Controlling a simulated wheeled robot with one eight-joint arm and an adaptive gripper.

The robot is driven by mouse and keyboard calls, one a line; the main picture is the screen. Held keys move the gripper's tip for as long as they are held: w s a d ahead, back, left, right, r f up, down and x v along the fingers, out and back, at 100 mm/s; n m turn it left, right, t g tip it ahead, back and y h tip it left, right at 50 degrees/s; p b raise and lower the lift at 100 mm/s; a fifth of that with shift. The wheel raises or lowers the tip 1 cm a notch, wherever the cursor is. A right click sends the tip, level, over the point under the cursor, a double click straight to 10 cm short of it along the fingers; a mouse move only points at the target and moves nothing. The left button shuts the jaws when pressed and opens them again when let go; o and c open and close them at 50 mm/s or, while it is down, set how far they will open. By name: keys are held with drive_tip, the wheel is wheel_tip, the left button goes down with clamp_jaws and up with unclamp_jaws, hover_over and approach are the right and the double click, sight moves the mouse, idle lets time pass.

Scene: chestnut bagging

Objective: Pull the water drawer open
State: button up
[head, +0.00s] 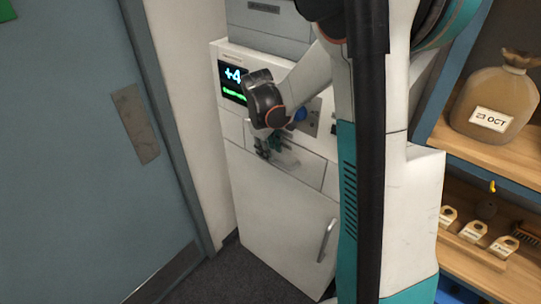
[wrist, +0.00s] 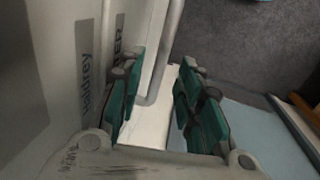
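The water drawer (head: 310,168) is the front panel in the upper part of the white cabinet, and it looks shut or nearly so. Part of it is hidden by my gripper and arm. My gripper (head: 268,148) is at the left part of this drawer front. In the wrist view, my gripper (wrist: 163,72) has its two teal-padded fingers apart. A grey bar handle (wrist: 168,45) reaches down between them, closer to the left finger, and I cannot tell whether it touches. A label ending in "ER" (wrist: 119,35) is on the panel beside the handle.
A display (head: 232,80) reading "+4" and a blue knob (head: 300,114) sit above the drawer. Below is a cabinet door with a handle (head: 327,240). A blue door (head: 80,150) stands at left, and shelves with a sack (head: 496,98) at right. Dark carpet lies in front.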

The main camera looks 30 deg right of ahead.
drive_tip(key=shift+w+d+f, duration=0.1)
drive_tip(key=shift+d+f, duration=0.05)
drive_tip(key=shift+f, duration=0.55)
drive_tip(key=shift+d+f, duration=0.1)
drive_tip(key=shift+f, duration=0.55)
drive_tip(key=shift+c, duration=0.3)
clamp_jaws()
drive_tip(key=shift+a, duration=0.1)
drive_tip(key=s+a+b, duration=0.1)
drive_tip(key=s+a, duration=0.2)
drive_tip(key=a, duration=0.7)
drive_tip(key=s+a+b, duration=0.1)
drive_tip(key=s+a, duration=0.3)
drive_tip(key=a, duration=0.6)
drive_tip(key=shift+s+a+b, duration=0.2)
drive_tip(key=shift+s+b, duration=0.05)
drive_tip(key=shift+b, duration=0.1)
drive_tip(key=shift+o, duration=0.3)
unclamp_jaws()
drive_tip(key=shift+r, duration=0.15)
